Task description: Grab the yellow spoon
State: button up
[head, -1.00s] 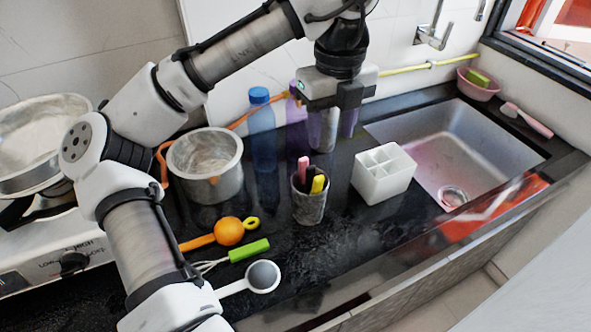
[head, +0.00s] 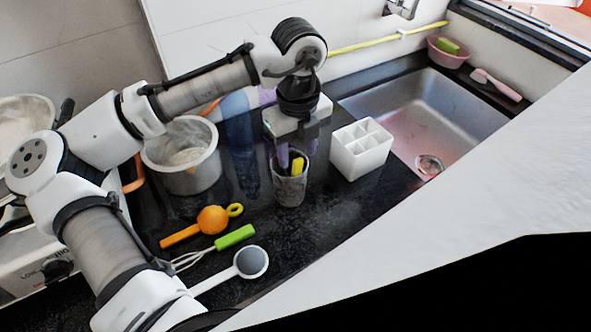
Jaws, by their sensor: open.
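A yellow handle (head: 297,167), which looks like the yellow spoon's, sticks up out of a grey speckled cup (head: 290,188) in the middle of the counter in the head view. The rest of it is hidden inside the cup. My gripper (head: 294,150) points down right above the cup, with its fingers open at the rim. The yellow handle shows between the fingers or just in front of them; I cannot tell which. I see no contact. The pink handle is mostly hidden by the gripper.
A white divided holder (head: 362,150) stands close right of the cup, before the sink (head: 430,115). An orange tool (head: 213,220), green whisk (head: 235,237) and grey-headed ladle (head: 250,262) lie in front.

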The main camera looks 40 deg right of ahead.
jog(key=shift+f, duration=1.5)
jog(key=shift+c, duration=0.4)
grip_shut()
